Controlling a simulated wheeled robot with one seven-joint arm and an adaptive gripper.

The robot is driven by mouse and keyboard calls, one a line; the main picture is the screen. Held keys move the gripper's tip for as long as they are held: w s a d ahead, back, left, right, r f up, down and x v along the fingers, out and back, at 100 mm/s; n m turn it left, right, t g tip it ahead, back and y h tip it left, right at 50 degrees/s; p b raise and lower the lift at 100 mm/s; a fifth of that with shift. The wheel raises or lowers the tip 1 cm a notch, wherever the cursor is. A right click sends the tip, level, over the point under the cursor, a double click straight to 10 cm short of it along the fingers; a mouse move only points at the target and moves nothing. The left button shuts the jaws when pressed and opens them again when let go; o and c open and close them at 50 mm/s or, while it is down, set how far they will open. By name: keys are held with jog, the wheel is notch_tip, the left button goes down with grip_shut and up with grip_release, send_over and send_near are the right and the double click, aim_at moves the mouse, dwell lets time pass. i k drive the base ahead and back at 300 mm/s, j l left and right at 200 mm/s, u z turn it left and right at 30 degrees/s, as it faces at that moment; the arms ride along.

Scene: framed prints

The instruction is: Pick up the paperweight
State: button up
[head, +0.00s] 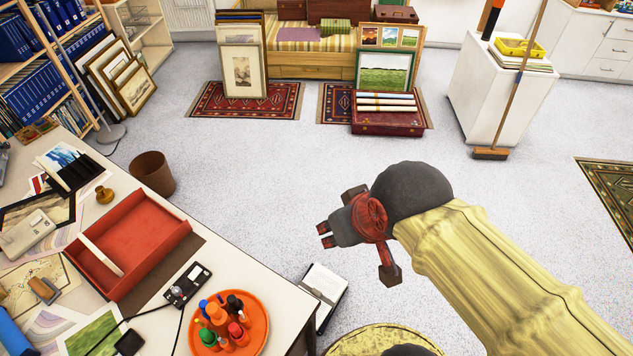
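A small brass, knobbed object (104,194), which looks like the paperweight, stands on the white table (262,280) at the left, near its far edge. It is beside some prints and behind the red tray. My gripper (324,235) is in the middle of the head view, over the floor to the right of the table, and points left. Its two red-tipped fingers show a gap between them and hold nothing. It is well apart from the brass object.
On the table are a red tray (150,236), an orange round tray (259,317) of bottles, a black device (188,285) with cables, and loose prints. A brown bin (153,172) stands behind the table. The floor in the middle is clear.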

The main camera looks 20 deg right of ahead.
aim_at(104, 196)
jog(key=l+z, duration=0.25)
jog(key=i+l+z, duration=0.35)
jog(key=l, duration=0.25)
jog(key=i+l+z, duration=0.35)
jog(key=l, duration=0.2)
jog(key=i+l+z, duration=0.35)
jog(key=i+l+u, duration=0.15)
jog(key=i, duration=0.4)
jog(key=i+l+u, duration=0.2)
jog(key=i+l, duration=0.15)
jog(key=i, duration=0.15)
jog(key=i+j+u, duration=0.3)
jog(key=u, duration=0.15)
jog(key=i+j+u, duration=0.15)
jog(key=i+u, duration=1.05)
jog(key=u, duration=0.15)
jog(key=i+l+u, duration=0.25)
jog(key=u, duration=0.25)
jog(key=i+j+u, duration=0.25)
jog(key=u, duration=0.2)
jog(key=i+u, duration=0.95)
jog(key=i+l+u, duration=0.15)
jog(key=u, duration=0.3)
jog(key=i+l+u, duration=0.35)
jog(key=u, duration=0.15)
jog(key=i+u, duration=0.45)
jog(key=i+l+u, duration=0.4)
jog(key=i+j, duration=0.1)
jog(key=i, duration=0.05)
